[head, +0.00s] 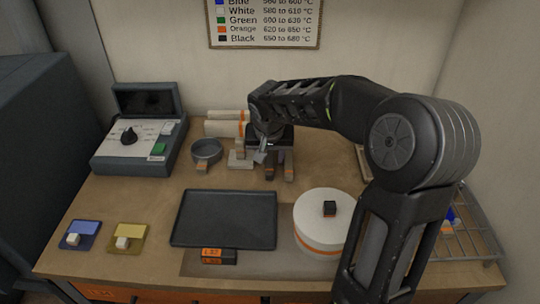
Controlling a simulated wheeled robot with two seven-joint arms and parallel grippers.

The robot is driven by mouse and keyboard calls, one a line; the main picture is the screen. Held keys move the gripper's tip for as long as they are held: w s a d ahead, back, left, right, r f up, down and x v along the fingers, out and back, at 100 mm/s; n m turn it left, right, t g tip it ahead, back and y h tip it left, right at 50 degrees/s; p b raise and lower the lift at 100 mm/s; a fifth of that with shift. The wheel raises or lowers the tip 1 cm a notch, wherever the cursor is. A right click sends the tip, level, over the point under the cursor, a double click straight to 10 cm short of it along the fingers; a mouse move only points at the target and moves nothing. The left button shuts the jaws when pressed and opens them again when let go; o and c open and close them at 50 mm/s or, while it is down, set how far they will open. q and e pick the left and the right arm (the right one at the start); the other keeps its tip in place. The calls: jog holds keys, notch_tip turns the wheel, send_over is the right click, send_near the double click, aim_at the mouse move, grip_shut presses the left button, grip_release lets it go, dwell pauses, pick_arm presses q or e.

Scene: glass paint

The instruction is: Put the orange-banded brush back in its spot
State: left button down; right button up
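My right gripper (280,173) reaches down over the back middle of the table, with its two fingers apart and nothing clear between them. A small grey piece (262,154) shows at its left side; I cannot tell whether it is part of the gripper or a thing behind it. I cannot make out the orange-banded brush or its spot for certain. A pale block (240,160) stands just left of the gripper, and a pale rack with an orange stripe (226,123) stands behind it, partly hidden by my arm. My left gripper is out of view.
A dark tray (225,218) lies mid-table, with a black-and-orange block (219,257) before it. A white turntable (318,238) carries a black block (330,208). A grey round dish (207,152), a control box (138,140) and a wire rack (470,245) stand around. My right arm hides the right side.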

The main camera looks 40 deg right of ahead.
jog(key=shift+o, duration=0.4)
jog(key=v, duration=0.8)
jog(key=shift+f, duration=0.1)
